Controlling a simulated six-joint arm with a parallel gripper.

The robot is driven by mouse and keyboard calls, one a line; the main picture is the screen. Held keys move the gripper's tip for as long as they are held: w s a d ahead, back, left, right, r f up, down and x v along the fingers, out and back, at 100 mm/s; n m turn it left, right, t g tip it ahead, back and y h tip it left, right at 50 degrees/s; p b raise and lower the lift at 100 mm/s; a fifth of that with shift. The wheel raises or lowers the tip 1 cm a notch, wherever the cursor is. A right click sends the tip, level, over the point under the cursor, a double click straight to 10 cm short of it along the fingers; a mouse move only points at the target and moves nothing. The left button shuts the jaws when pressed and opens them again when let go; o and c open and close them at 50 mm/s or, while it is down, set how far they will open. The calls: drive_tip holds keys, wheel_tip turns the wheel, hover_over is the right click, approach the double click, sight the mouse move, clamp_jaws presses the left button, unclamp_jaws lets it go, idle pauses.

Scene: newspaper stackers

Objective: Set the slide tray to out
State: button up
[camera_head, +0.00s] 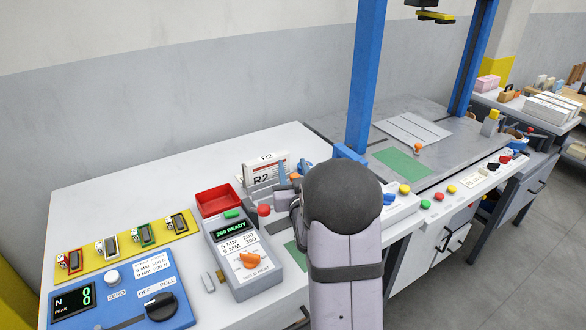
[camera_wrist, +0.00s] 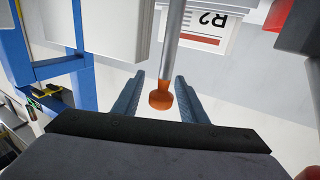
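My gripper (camera_head: 293,168) is over the white bench, in front of the R2 box; my arm hides much around it. In the wrist view its two blue fingers (camera_wrist: 160,76) are open, one on each side of an orange knob (camera_wrist: 160,99) on a grey rod (camera_wrist: 171,40). Gaps show between knob and fingers, so it is not gripped. A bit of orange shows by the fingers in the head view (camera_head: 295,177). I cannot make out for sure which part is the slide tray; the rod's base is out of the wrist view.
The R2 box (camera_head: 262,170) stands behind my gripper. A red bin (camera_head: 217,212) and a grey control box (camera_head: 243,270) with an orange dial, reading 260 READY, are to the left. A blue post (camera_head: 366,75) rises close on the right.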

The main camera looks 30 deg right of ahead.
drive_tip(key=shift+s, duration=0.1)
drive_tip(key=b+v, duration=0.1)
drive_tip(key=v, duration=0.6)
drive_tip(key=shift+b, duration=0.4)
